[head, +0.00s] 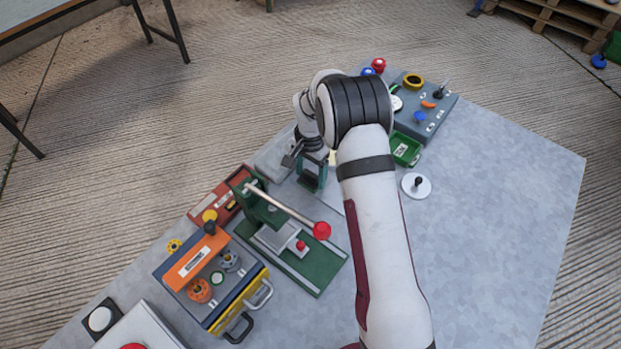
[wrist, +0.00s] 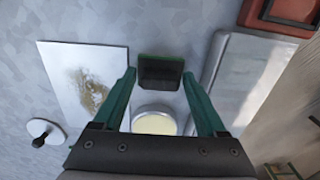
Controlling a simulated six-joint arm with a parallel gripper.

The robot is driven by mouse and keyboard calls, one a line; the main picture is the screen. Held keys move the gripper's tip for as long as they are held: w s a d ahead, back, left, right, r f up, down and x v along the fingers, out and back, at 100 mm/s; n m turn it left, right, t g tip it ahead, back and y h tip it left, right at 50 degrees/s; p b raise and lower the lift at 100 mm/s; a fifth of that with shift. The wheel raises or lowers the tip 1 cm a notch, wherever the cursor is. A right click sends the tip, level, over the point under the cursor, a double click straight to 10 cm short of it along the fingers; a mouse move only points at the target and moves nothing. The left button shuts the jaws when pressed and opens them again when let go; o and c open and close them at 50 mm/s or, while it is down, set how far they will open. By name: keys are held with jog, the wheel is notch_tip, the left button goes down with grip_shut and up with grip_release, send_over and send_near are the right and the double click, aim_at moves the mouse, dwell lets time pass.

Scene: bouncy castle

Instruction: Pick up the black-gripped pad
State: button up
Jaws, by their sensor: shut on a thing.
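The pad (wrist: 160,70) is a small dark block with a black grip and a green edge, seen in the wrist view between my fingertips. My gripper (wrist: 159,76) has its green fingers on either side of the pad, shut on it. In the head view my gripper (head: 312,174) is beyond the green press, partly behind my arm; the pad cannot be made out there. Whether the pad touches the table is hard to tell.
A white plate with a brown smudge (wrist: 110,62) and a pale yellow round dish (wrist: 154,124) lie close by. A grey case (wrist: 240,75) is at right. A white disc with a black knob (head: 416,188), green tray (head: 405,150) and press (head: 315,270) stand around. Table's right side is clear.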

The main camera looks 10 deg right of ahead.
aim_at(310, 173)
jog(key=shift+r, duration=0.5)
notch_tip(310, 173, up, 3)
jog(key=shift+f, duration=0.1)
jog(key=s+d+r, duration=0.5)
jog(key=d+r, duration=0.2)
jog(key=d, duration=0.3)
jog(key=shift+d+r, duration=0.15)
jog(key=shift+d, duration=0.1)
jog(key=o, duration=0.8)
jog(key=c, duration=0.6)
jog(key=w+a+f, duration=0.2)
jog(key=w+a, duration=0.2)
jog(key=w, duration=0.8)
jog(key=shift+d+f, duration=0.2)
jog(key=shift+f, duration=2.7)
